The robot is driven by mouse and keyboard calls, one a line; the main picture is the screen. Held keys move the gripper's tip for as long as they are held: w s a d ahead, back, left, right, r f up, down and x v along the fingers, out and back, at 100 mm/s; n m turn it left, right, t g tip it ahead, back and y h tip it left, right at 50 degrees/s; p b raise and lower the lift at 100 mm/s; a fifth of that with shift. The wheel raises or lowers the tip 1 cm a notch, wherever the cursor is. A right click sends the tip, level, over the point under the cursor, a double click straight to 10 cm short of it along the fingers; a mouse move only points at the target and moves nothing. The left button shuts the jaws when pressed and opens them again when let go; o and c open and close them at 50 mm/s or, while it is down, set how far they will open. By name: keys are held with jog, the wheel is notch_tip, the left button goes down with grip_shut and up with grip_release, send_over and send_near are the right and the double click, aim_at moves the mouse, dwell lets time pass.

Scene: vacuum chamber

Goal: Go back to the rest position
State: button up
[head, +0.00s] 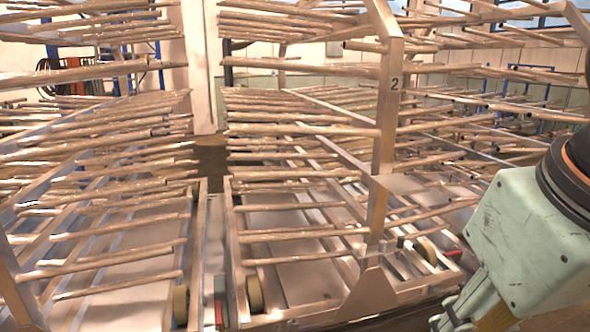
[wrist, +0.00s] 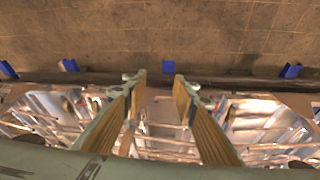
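My gripper shows in the wrist view (wrist: 160,84), its two fingers with ribbed tan pads standing apart. Nothing is between the pads, so it is open and empty. In the head view my pale green gripper (head: 456,316) is at the bottom right edge, partly cut off by the frame. It hangs in front of the lower right part of a metal rack (head: 388,105) marked 2. From these views I cannot tell whether it touches anything.
Racks with many long tan rods fill the head view; a second rack (head: 18,295) stands at the left. A narrow gap (head: 211,160) runs between them. In the wrist view, a tiled brown floor (wrist: 160,30) is bare beyond a dark rail (wrist: 240,84) with blue blocks (wrist: 168,66).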

jog(key=shift+s+d+f+m, duration=0.1)
jog(key=shift+s+m, duration=0.15)
jog(key=shift+s, duration=0.25)
jog(key=shift+s+f+m, duration=0.15)
jog(key=shift+s+m, duration=0.05)
jog(key=shift+s, duration=0.25)
jog(key=shift+s+d+f+m, duration=0.1)
jog(key=shift+s+m, duration=0.15)
jog(key=shift+s, duration=0.25)
jog(key=shift+f, duration=0.1)
notch_tip(320, 180, down, 8)
jog(key=b, duration=0.8)
